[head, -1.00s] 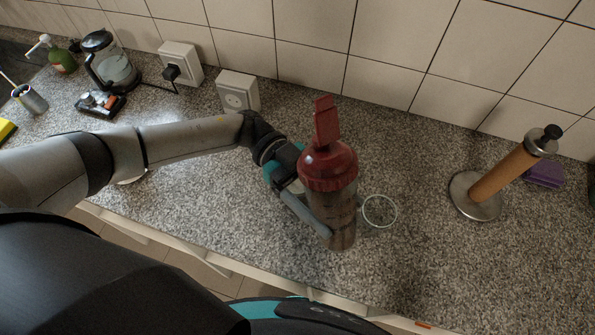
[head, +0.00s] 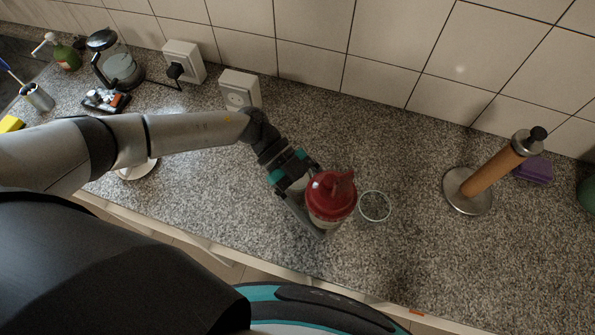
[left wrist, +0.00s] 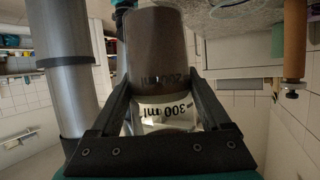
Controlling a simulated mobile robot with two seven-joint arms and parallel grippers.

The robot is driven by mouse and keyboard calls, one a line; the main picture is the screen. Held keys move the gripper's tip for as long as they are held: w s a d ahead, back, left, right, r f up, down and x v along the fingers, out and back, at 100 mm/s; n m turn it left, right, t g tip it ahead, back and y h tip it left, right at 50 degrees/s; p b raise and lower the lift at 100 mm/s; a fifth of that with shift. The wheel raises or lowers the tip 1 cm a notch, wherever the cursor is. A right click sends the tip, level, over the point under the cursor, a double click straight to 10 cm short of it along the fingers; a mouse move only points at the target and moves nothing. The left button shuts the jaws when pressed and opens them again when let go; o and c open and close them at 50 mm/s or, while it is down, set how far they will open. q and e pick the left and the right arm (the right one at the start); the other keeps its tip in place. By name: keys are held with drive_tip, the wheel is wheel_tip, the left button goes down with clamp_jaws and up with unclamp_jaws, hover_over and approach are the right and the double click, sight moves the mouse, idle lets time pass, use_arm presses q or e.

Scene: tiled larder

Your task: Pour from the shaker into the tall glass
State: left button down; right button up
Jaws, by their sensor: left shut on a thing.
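The shaker (head: 332,196) has a red lid with a raised flap and a clear body with brown contents. My left gripper (head: 322,232) is shut around its body. In the left wrist view, the shaker (left wrist: 158,70) sits between both fingers of the left gripper (left wrist: 165,105), with a "300 ml" mark and brown contents; its lid is hidden there. The head view looks onto the lid, and the body is mostly hidden below it. The tall glass (head: 375,206) shows as a clear round rim just right of the shaker, apart from the lid in the picture. No stream shows. My right gripper is out of view.
A paper-roll holder (head: 490,177) stands right of the glass, with a purple sponge (head: 535,170) behind it. Socket boxes (head: 239,88) are at the tiled wall. A glass jug (head: 116,65) and a green bottle (head: 66,55) stand far left. The counter around the glass is clear.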

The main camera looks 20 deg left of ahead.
sight(338, 223)
use_arm(q)
drive_tip(key=shift+s+d+r+p, duration=0.25)
drive_tip(key=shift+r+p, duration=0.3)
drive_tip(key=shift+p, duration=0.05)
drive_tip(key=shift+s+d+r+p, duration=0.2)
drive_tip(key=shift+d+r+p, duration=0.05)
drive_tip(key=shift+r+p, duration=0.3)
drive_tip(key=shift+s+d+r, duration=0.1)
drive_tip(key=shift+s+d, duration=0.1)
drive_tip(key=shift+s, duration=0.05)
drive_tip(key=shift+s+d+r, duration=0.65)
drive_tip(key=shift+r, duration=0.15)
drive_tip(key=shift+s+d+r, duration=0.4)
drive_tip(key=shift+s+r, duration=0.05)
drive_tip(key=shift+r, duration=0.15)
